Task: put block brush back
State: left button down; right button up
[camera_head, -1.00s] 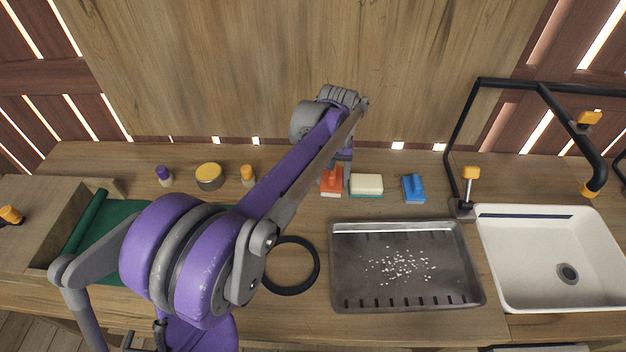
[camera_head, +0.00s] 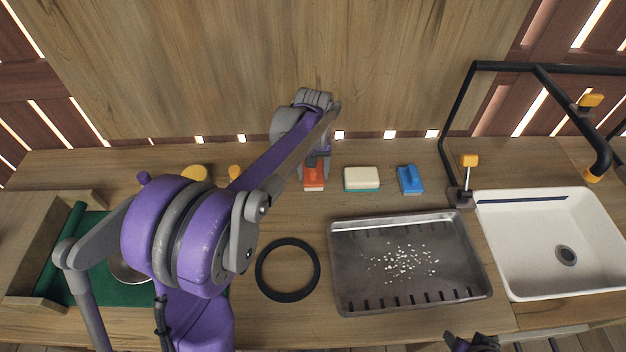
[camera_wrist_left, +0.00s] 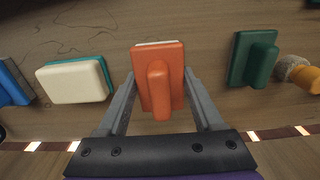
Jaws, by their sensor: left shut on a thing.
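The orange block brush (camera_head: 313,180) stands at the back of the counter, left of the sponge. My left gripper (camera_head: 314,170) is over it from above. In the left wrist view the same orange brush (camera_wrist_left: 158,60) sits between the two fingers of my left gripper (camera_wrist_left: 158,85), with its raised handle toward the camera. The jaws are shut on it. Whether its underside touches the counter cannot be told. A dark part of my right gripper (camera_head: 472,342) shows at the bottom edge, mostly cut off.
A cream and teal sponge (camera_head: 361,178) and a blue brush (camera_head: 410,180) stand to the right. A green brush (camera_wrist_left: 252,58) shows in the wrist view. A metal tray (camera_head: 342,255) with white bits, a sink (camera_head: 520,265) and a black ring (camera_head: 262,270) lie in front.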

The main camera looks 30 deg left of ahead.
aim_at(313, 181)
pick_arm(q)
jog(key=shift+f, duration=1.75)
jog(key=shift+f, duration=0.15)
jog(key=shift+c, duration=0.2)
grip_release()
notch_tip(313, 181, up, 11)
jog(key=shift+r+p, duration=0.1)
jog(key=shift+p, duration=0.25)
jog(key=shift+r, duration=0.55)
jog(key=s+d+f+m+t, duration=0.1)
jog(key=s+d+f+m, duration=0.1)
jog(key=s, duration=0.5)
jog(key=s+d+f+m+t, duration=0.2)
jog(key=s+d, duration=0.3)
jog(key=s, duration=0.3)
jog(key=s+d+f+m+t, duration=0.2)
jog(key=s+d+f, duration=0.1)
jog(key=s, duration=0.4)
jog(key=shift+s+d+f, duration=0.15)
jog(key=shift+s+f, duration=0.1)
jog(key=shift+f, duration=0.15)
